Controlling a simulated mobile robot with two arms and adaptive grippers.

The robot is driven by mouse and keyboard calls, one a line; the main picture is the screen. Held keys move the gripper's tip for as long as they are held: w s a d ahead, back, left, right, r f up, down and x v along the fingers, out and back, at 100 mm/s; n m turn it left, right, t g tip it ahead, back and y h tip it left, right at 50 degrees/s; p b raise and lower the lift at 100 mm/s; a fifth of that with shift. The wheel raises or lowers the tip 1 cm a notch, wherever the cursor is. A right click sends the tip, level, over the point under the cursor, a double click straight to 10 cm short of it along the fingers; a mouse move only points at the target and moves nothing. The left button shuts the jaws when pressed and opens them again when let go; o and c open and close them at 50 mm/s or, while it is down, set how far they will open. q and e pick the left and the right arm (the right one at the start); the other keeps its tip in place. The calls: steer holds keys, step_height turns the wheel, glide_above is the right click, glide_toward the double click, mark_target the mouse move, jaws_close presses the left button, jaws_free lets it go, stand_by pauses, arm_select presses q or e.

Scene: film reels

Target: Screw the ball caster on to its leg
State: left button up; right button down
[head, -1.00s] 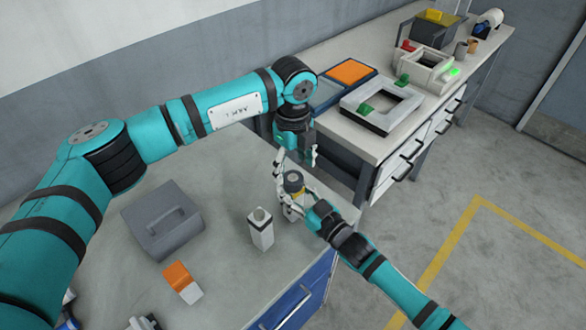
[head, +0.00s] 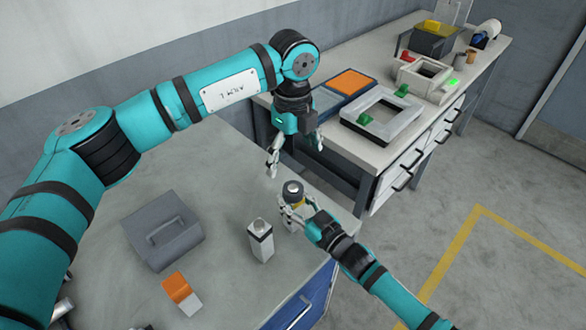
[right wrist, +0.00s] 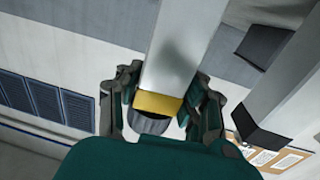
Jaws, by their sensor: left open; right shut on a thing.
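A silver square leg with a yellow collar (head: 298,203) stands upright near the table's right edge. My left gripper (head: 296,158) is open and empty, fingers spread above the caster.
A second silver leg (head: 261,243) with a black band stands left of the held one. A grey case (head: 165,232) and an orange-and-white block (head: 182,293) lie farther left. A white workbench (head: 383,158) stands behind to the right; the table's middle is clear.

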arm_select(q)
step_height(320, 180, up, 6)
steer(key=shift+f, duration=0.25)
arm_select(e)
steer(key=c, duration=0.7)
jaws_free()
steer(key=shift+c, duration=0.2)
steer(key=v, duration=1.2)
